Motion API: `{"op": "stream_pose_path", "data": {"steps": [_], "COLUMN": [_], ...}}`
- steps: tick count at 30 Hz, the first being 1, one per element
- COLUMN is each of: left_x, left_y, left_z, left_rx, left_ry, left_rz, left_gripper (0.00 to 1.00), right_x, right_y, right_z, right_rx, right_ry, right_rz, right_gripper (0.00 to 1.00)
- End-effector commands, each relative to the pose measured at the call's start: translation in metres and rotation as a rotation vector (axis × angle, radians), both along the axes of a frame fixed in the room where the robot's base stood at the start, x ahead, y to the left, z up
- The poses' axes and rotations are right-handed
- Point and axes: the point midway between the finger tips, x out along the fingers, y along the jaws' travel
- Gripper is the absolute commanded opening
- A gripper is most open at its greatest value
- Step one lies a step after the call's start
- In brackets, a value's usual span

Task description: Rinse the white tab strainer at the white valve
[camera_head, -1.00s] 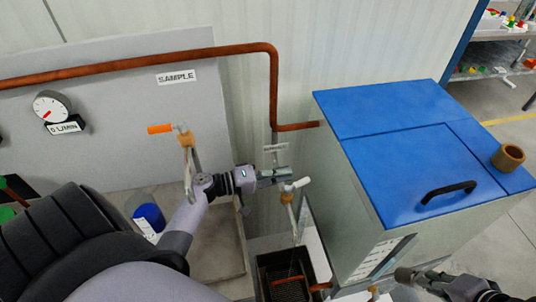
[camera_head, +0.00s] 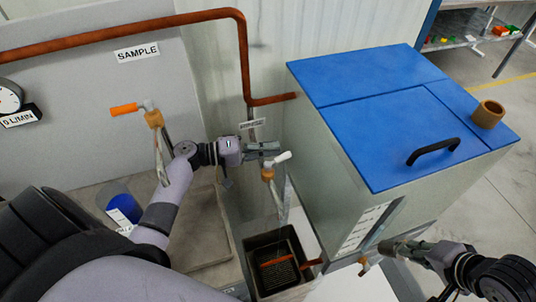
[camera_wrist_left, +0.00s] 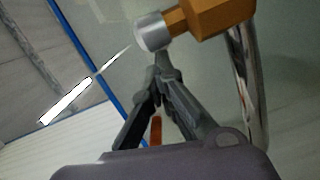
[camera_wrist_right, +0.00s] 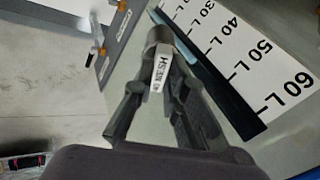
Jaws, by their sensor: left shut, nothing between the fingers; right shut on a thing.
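The white valve (camera_head: 283,157) is a white lever on a brass body with a metal spout, above a dark drain basin (camera_head: 250,245) with a grate. My left gripper (camera_head: 274,149) is shut and empty beside the lever; I cannot tell whether it touches. In the left wrist view, the valve's brass body (camera_wrist_left: 222,16) and pale end lie just beyond the closed fingers (camera_wrist_left: 160,75). My right gripper (camera_head: 398,247), in front of the tank, is shut on the strainer, a grey cylinder with a lettered white tab (camera_wrist_right: 157,73). Its mesh is hidden.
A tank with a blue lid (camera_head: 385,120), black handle (camera_head: 433,150) and brown ring (camera_head: 488,114) stands right of the basin. An orange-handled valve (camera_head: 125,109) and blue container (camera_head: 120,203) are at left. A small brass tap (camera_head: 365,266) projects near my right gripper.

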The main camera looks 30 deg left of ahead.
Motion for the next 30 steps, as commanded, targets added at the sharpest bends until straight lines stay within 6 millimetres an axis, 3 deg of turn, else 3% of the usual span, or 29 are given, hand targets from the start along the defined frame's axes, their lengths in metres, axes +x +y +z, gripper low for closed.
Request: {"op": "stream_pose_path", "data": {"steps": [4,22,26,30], "left_x": [0.000,0.001,0.001,0.001], "left_y": [-0.003,-0.006,-0.006,-0.006], "left_z": [-0.005,0.001,0.013,0.039], "left_rx": [0.002,-0.001,0.001,0.005], "left_ry": [0.001,0.002,0.000,-0.003], "left_rz": [-0.021,-0.020,-0.020,-0.020], "left_gripper": [0.00,0.00,0.00,0.00], "right_x": [0.000,0.000,0.000,0.000], "right_y": [0.000,0.000,0.000,0.000], "right_z": [-0.012,-0.013,-0.013,-0.013], "right_rx": [0.001,0.001,0.001,0.001], "right_ry": [-0.001,0.000,0.000,-0.001], "right_rz": [0.000,0.000,0.000,0.000], "right_gripper": [0.00,0.00,0.00,0.00]}}
